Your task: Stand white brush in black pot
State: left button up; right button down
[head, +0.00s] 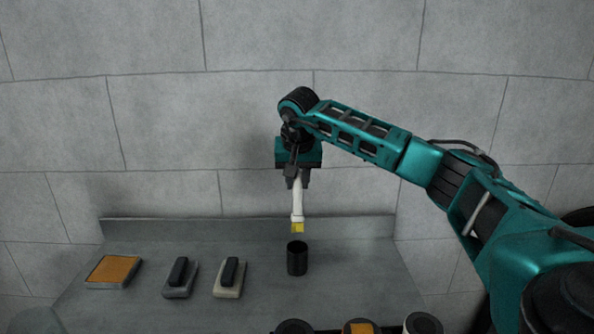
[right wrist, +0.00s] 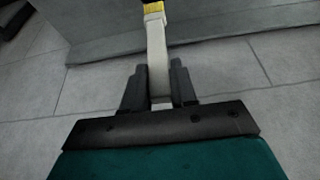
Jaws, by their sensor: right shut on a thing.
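My right gripper (head: 297,180) is shut on the white brush (head: 298,205) and holds it upright, with its yellow end pointing down. The black pot (head: 297,258) stands on the grey counter (head: 335,290). The brush's yellow end appears above the pot's open top, apart from it. In the right wrist view the white brush (right wrist: 156,45) runs up from between the two fingers of my right gripper (right wrist: 160,85). The yellow end is partly cut off at the top edge there. My left gripper is not in view.
An orange-topped pad (head: 114,270) and two blocks with black handles, one grey (head: 179,279) and one beige (head: 229,279), sit on the counter left of the pot. Several round containers (head: 361,327) line the front edge. A low ledge (head: 200,227) and tiled wall stand behind.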

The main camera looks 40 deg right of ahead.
aim_at(297, 209)
jog(key=shift+f, duration=0.4)
notch_tip(297, 209, down, 3)
jog(key=shift+r+b, duration=0.1)
jog(key=shift+b, duration=0.9)
jog(key=shift+f+b, duration=0.85)
jog(key=shift+f, duration=1.9)
